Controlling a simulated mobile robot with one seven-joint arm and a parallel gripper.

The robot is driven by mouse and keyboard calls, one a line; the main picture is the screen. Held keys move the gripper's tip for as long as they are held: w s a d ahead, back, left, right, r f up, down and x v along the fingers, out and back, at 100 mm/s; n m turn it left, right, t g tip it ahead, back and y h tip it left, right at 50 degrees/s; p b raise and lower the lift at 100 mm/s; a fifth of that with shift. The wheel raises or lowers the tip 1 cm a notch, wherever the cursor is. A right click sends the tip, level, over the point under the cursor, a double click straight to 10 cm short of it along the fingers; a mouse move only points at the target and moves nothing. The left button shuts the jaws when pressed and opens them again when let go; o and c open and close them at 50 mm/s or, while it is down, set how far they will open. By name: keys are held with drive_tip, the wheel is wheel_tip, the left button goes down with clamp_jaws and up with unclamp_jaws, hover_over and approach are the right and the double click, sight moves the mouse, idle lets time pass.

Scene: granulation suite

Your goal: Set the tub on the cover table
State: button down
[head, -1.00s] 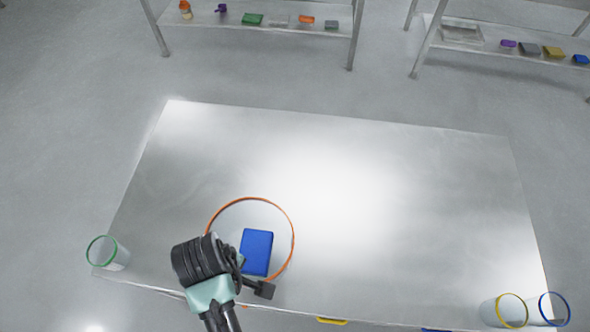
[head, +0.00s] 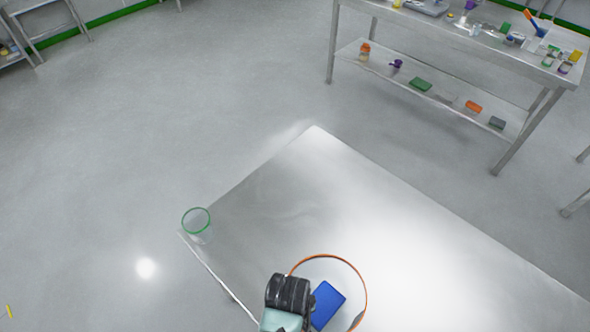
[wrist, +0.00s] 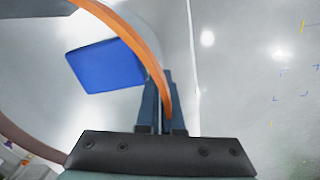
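The tub (head: 366,297) is a clear, round vessel with an orange rim, in the lower middle of the head view, over the near left part of a steel table (head: 350,190). A blue block (head: 327,303) shows inside its rim, and it also shows in the wrist view (wrist: 105,66). In the wrist view the orange rim (wrist: 135,42) runs between the fingers of my gripper (wrist: 161,88), which look shut on it. My wrist hides the fingers in the head view. I cannot tell whether the tub touches the table.
A clear tub with a green rim (head: 196,222) stands at the table's left corner. Much of the tabletop beyond is bare. A steel rack (head: 440,85) with bottles and small coloured items stands at the back right. Open floor (head: 130,150) lies to the left.

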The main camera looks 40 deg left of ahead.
drive_tip(key=shift+f, duration=1.3)
drive_tip(key=shift+f, duration=0.1)
drive_tip(key=shift+f, duration=0.1)
drive_tip(key=c, duration=1.1)
unclamp_jaws()
